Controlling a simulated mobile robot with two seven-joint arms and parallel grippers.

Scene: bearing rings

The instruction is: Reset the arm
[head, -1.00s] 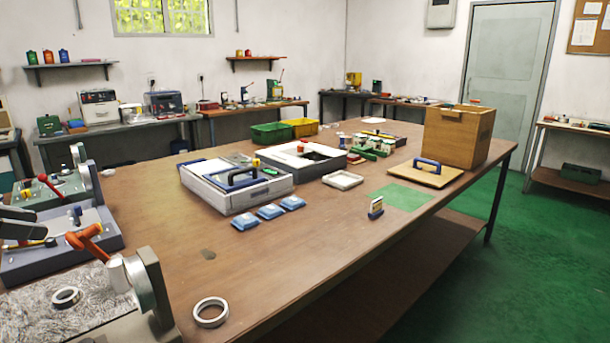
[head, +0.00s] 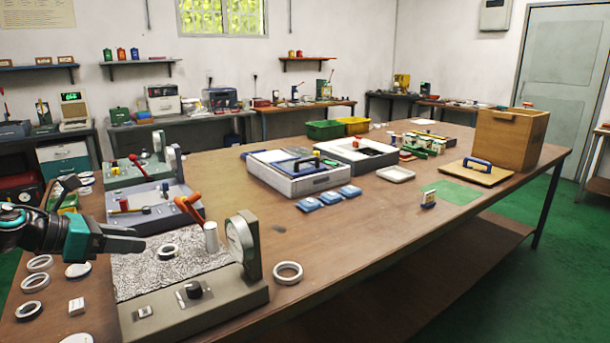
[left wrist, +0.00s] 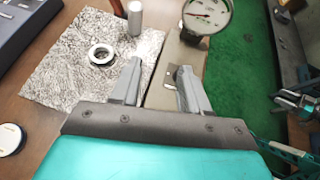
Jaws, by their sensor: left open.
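My left gripper (head: 143,240) is open and empty at the left of the head view, above the near-left part of the table. In the left wrist view its two fingers (left wrist: 158,80) are apart with nothing between them. Below lies the grey measuring fixture (head: 200,303) with a dial, an orange lever and a speckled plate. A bearing ring (head: 168,251) lies on that plate and also shows in the left wrist view (left wrist: 101,55). Another ring (head: 288,272) lies on the table right of the fixture. Part of what looks like my right gripper (left wrist: 298,103) shows at the wrist view's right edge.
Several rings and discs, one a ring (head: 35,283), lie left of the fixture. A blue-grey fixture (head: 150,205) stands behind it. White boxes (head: 300,180), blue packs (head: 330,197) and a wooden box (head: 510,140) stand farther back. The front right tabletop is clear.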

